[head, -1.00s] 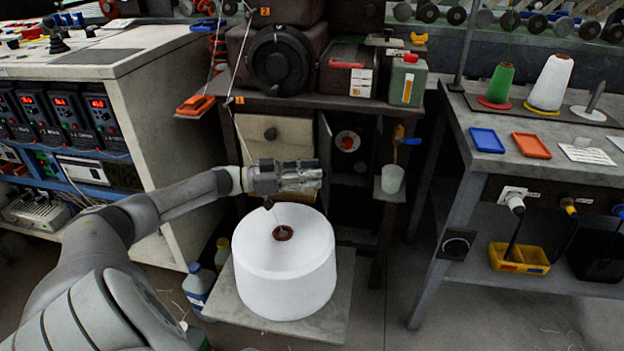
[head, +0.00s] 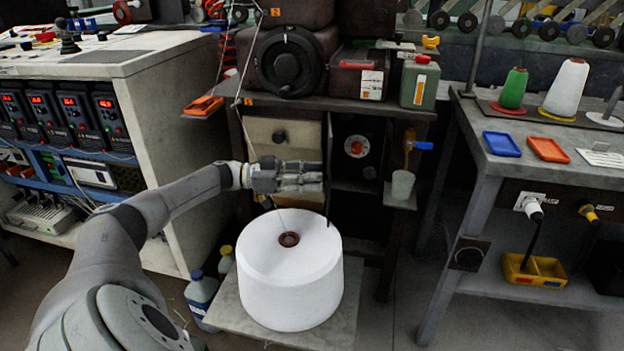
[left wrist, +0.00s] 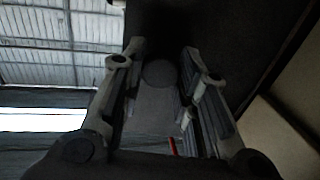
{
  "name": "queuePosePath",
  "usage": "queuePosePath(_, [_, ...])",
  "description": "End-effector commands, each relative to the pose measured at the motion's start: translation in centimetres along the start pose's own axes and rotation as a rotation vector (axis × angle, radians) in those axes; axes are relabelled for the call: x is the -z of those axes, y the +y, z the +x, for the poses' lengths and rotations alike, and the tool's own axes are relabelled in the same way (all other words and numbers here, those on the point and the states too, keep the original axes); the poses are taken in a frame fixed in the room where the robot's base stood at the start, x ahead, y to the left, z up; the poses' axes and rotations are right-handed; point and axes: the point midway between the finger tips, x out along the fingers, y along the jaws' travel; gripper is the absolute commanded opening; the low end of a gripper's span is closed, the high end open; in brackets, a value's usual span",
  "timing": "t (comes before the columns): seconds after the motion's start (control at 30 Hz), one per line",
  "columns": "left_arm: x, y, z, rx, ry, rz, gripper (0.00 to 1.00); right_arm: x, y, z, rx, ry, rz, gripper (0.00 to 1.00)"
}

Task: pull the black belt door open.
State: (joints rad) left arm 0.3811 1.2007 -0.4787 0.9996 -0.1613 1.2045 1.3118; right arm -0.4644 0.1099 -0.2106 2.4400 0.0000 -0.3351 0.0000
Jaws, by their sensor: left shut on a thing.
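The black belt door (head: 329,148) stands open from the dark cabinet, seen almost edge-on as a thin upright strip. My left gripper (head: 318,178) reaches in from the left, with its fingertips at the door's lower part. In the left wrist view, the gripper (left wrist: 162,55) has its fingers on both sides of a dark grey part with a round end, and a dark panel rises beyond it. The fingers are shut on the door's handle, which the fingers hide in the head view. My right gripper is not in view.
A large white cone of yarn (head: 290,275) stands on a low platform just below my left gripper. The cabinet's opening shows a red knob (head: 355,147). A pale drawer (head: 280,135) is left of the door. A small cup (head: 402,184) sits on a shelf to the right.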

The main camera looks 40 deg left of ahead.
Motion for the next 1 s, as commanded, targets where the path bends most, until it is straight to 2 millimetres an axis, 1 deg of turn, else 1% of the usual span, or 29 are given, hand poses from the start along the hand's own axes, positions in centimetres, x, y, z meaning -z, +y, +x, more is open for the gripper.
queuePosePath(0.2, [0.08, -0.03, -0.03, -0.003, 0.001, 0.001, 0.00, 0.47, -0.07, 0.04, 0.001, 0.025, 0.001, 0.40])
queuePosePath(0.47, [0.09, -0.04, -0.04, -0.003, 0.001, 0.000, 0.00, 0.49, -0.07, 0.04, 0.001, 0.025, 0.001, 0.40])
queuePosePath(0.5, [0.09, -0.04, -0.04, -0.002, 0.001, 0.000, 0.30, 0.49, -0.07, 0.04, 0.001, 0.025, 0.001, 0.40])
queuePosePath(0.67, [0.07, -0.04, -0.03, -0.003, 0.001, 0.000, 0.50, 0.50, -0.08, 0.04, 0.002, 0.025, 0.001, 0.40])
queuePosePath(1.0, [0.00, -0.04, -0.23, -0.002, 0.000, 0.000, 0.50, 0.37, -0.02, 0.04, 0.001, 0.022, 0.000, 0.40])
